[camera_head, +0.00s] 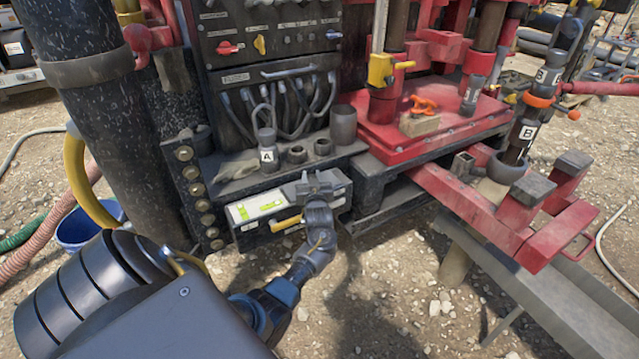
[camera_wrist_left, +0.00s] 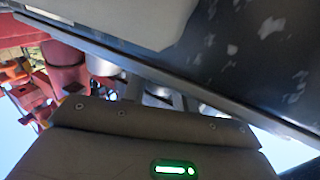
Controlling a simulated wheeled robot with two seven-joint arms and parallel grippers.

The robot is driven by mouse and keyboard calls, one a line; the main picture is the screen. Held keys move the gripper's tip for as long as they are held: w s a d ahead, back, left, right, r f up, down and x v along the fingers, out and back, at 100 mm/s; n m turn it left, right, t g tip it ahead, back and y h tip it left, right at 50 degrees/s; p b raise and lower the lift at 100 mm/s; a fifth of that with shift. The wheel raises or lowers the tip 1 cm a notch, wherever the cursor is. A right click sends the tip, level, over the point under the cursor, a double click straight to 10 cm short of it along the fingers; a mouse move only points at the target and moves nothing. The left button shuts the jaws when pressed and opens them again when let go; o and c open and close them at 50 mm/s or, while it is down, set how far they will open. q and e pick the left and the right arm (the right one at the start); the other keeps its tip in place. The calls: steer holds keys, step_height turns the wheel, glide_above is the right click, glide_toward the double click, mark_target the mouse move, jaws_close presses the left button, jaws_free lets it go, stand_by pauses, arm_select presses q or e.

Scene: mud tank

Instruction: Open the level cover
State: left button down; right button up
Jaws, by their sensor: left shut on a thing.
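The level housing is a dark box on the front of the rig's black base, with a pale panel and a yellow-green level (camera_head: 258,205) showing on its left part. My left gripper (camera_head: 313,187) is in front of the box's right part, shut on the level cover, with its jaws near the upper edge. The gripper hides much of the cover, so how far it is open cannot be told. A yellow bar (camera_head: 286,224) shows just left of the gripper. In the left wrist view, my gripper's body hides the grasp. My right gripper is not in view.
Above the box is a ledge with a tool marked A (camera_head: 267,150) and several dark cups. A panel with knobs and cables (camera_head: 275,75) stands behind. A red platform (camera_head: 430,125) and red frame (camera_head: 500,215) are at right. Gravel ground (camera_head: 400,270) is open in front.

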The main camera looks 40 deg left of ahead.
arm_select(q)
steer(key=shift+w+d, duration=0.1)
steer(key=shift+w, duration=0.3)
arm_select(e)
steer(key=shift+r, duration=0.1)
arm_select(q)
steer(key=c, duration=1.2)
jaws_free()
steer(key=shift+o, duration=0.2)
steer(key=shift+d, duration=0.1)
steer(key=shift+s+d, duration=0.2)
steer(key=v, duration=1)
steer(key=shift+p, duration=0.3)
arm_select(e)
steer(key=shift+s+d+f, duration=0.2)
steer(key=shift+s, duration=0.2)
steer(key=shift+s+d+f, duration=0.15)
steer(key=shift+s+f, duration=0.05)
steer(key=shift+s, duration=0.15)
